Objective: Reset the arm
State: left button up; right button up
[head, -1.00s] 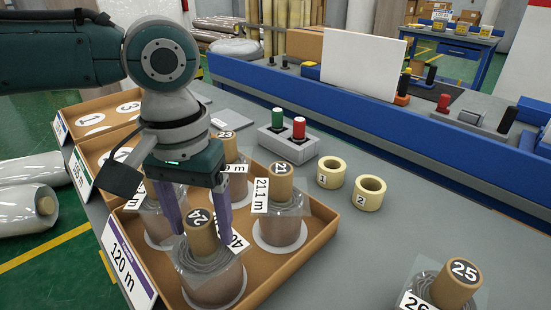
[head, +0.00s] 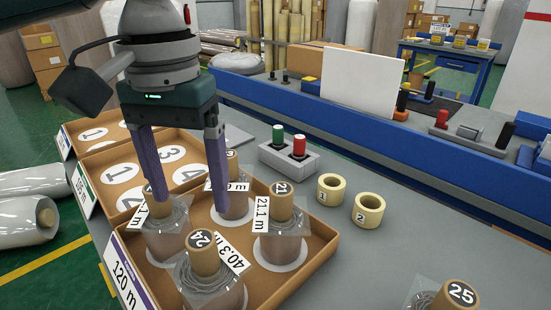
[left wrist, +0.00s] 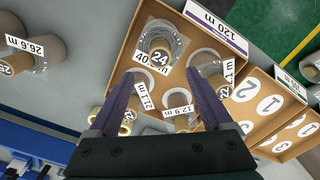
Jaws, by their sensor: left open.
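My left gripper (head: 189,203) is open and empty, pointing down above the 120 m tray (head: 318,262). Its purple fingers are apart, above and behind roll 24 (head: 205,262) in the head view. Roll 24 stands upright in the tray's near part, wrapped in clear film, with a 40.3 m tag. Roll 21 (head: 281,222) stands to its right with a 21.1 m tag. Two more rolls stand partly hidden behind the fingers. The left wrist view shows the open fingers (left wrist: 161,78) and roll 24 (left wrist: 160,50) beyond them. My right gripper is not in view.
Two numbered trays (head: 124,176) lie behind the filled tray, with empty marked circles. A grey block with green and red knobs (head: 289,158), two cream rings (head: 331,188) and roll 25 (head: 456,295) are to the right. A blue rail (head: 370,150) runs behind. Grey table lies between.

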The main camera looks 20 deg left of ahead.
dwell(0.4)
pick_arm(q)
jog(key=s+d+f+m+t+h+p, duration=0.1)
jog(key=s+d+m+h+p, duration=0.1)
jog(key=s+d+m, duration=0.3)
jog(key=s+d+f+t+h+p, duration=0.1)
jog(key=s+d+p, duration=0.15)
jog(key=d, duration=0.45)
jog(key=s+a+r+t+y+p, duration=0.2)
jog(key=s+a+p, duration=0.1)
jog(key=s+a, duration=0.5)
notch_tip(320, 180, up, 38)
jog(key=p, duration=3.8)
jog(key=shift+s+a+n+y, duration=0.35)
jog(key=shift+a+n+y, duration=0.05)
